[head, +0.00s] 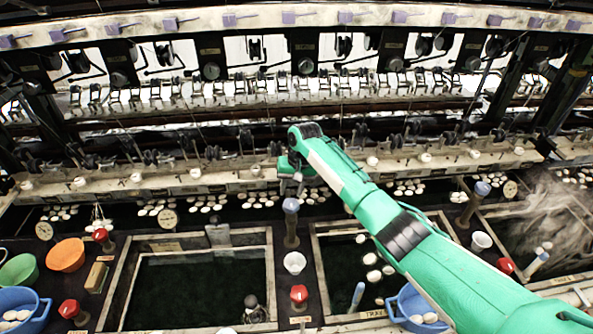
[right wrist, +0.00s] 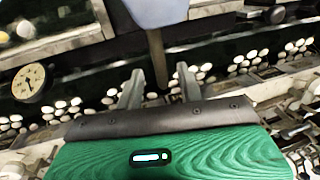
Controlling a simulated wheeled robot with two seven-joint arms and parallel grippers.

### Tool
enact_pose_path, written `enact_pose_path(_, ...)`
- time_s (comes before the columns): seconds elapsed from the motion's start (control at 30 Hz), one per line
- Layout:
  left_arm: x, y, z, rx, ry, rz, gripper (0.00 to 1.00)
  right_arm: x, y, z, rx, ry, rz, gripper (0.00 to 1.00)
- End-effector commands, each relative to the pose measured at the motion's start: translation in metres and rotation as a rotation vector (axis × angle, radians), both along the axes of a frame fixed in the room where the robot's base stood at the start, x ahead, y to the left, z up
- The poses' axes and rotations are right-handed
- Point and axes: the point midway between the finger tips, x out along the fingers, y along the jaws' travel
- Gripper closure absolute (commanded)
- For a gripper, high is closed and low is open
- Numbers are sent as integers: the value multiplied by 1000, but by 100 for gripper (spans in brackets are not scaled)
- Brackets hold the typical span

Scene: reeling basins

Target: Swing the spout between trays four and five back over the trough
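A spout post with a blue-grey knob (head: 291,206) stands upright between the left tray (head: 118,285) and the middle tray (head: 318,262); the tray numbers are too small to read surely. My right gripper (head: 292,187) is just behind and above this knob in the head view. In the right wrist view, the large blue-grey knob (right wrist: 160,10) is cut off by the top edge, and its dark stem (right wrist: 157,60) shows between the open fingers (right wrist: 160,88). I cannot tell whether they touch it. My left gripper is not in view.
A similar blue-knobbed post (head: 481,190) stands farther right. White cups (head: 294,262), red knobs (head: 299,294), an orange bowl (head: 66,254) and blue bowls (head: 410,306) surround the trays. A long ledge with rows of white cocoons (head: 160,207) lies behind. Steam (head: 545,215) rises at right.

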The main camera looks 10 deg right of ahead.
Motion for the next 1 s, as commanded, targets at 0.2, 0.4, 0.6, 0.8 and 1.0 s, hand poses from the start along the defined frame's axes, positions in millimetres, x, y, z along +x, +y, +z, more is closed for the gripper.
enact_pose_path(0.2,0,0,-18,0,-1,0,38,1,-11,49,0,-6,0,62)
enact_pose_path(0.4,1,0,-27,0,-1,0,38,0,-19,88,0,-5,-2,62)
enact_pose_path(0.6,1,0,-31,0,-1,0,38,-1,-23,107,-1,-2,-1,62)
enact_pose_path(0.8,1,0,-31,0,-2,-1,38,-1,-23,110,-1,0,-2,62)
enact_pose_path(1.0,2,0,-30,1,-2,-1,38,-1,-23,110,0,-2,-1,62)
